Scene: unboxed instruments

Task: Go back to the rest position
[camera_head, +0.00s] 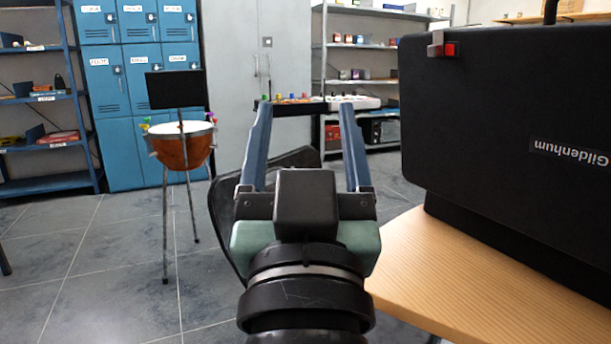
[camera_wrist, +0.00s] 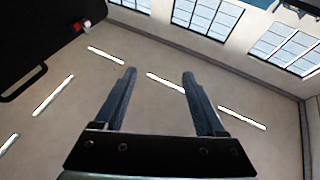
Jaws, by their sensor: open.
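My gripper (camera_head: 303,105) is in the middle of the head view, its two blue fingers spread wide apart. It is open, and I see nothing held between the fingers. In the wrist view my gripper (camera_wrist: 158,75) points toward the ceiling, with lamps and windows behind it. In the head view it is to the left of the black case and above the floor, left of the wooden table's edge.
A black case (camera_head: 490,120) labelled "Gildenhum" stands on a wooden table (camera_head: 450,270) at right. A copper drum (camera_head: 183,150) on legs stands at left. Blue lockers (camera_head: 122,160), a grey cabinet (camera_head: 228,110) and shelves line the back. Tiled floor (camera_head: 110,260) is open at left.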

